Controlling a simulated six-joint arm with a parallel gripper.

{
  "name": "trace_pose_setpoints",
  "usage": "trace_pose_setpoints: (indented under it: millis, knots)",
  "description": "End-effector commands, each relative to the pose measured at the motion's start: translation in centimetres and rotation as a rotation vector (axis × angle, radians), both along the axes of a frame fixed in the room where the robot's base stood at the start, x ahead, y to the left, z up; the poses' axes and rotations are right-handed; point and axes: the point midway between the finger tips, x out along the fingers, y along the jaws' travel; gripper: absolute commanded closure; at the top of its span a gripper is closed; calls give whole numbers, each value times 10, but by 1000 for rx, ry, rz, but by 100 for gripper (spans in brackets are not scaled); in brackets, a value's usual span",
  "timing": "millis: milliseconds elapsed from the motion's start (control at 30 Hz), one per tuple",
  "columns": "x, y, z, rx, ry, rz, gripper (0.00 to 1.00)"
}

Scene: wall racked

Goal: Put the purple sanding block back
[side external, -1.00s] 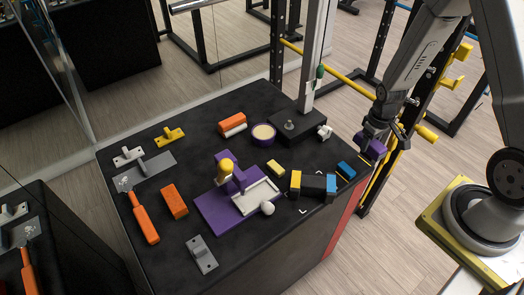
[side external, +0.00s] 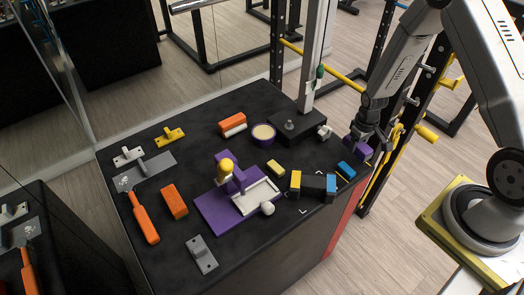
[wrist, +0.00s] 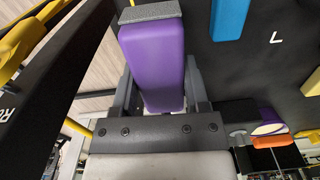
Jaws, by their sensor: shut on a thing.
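The purple sanding block (side external: 362,151) is held in the air by my gripper (side external: 366,143), near the right edge of the black tabletop (side external: 262,262). In the wrist view the purple block (wrist: 152,62) sits between the two fingers of my gripper (wrist: 158,88), with a rough grey face at its far end. My gripper is shut on it. White corner marks (side external: 303,211) lie on the tabletop around the row of yellow, black and blue blocks. One corner mark (wrist: 275,38) shows beside a blue block in the wrist view.
A blue block (side external: 346,170) lies below and left of the held block. A white clamp-like piece (side external: 324,132) and a black plate with a post (side external: 297,127) stand left. A purple-based tool (side external: 215,212) is mid-table. The rack (side external: 405,140) rises close behind my gripper.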

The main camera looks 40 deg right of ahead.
Motion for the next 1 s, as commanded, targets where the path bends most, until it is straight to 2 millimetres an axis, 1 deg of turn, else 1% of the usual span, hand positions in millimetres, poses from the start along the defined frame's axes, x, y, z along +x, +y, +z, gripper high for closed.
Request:
trace_pose_setpoints:
  millis: [133,300,667,967,1000]
  knots:
    - [1,0,-16,1,2,0,97]
    - [1,0,-27,0,1,0,97]
    - [1,0,-28,0,0,0,97]
    - [1,0,-35,0,1,0,97]
    - [1,0,-34,0,0,0,29]
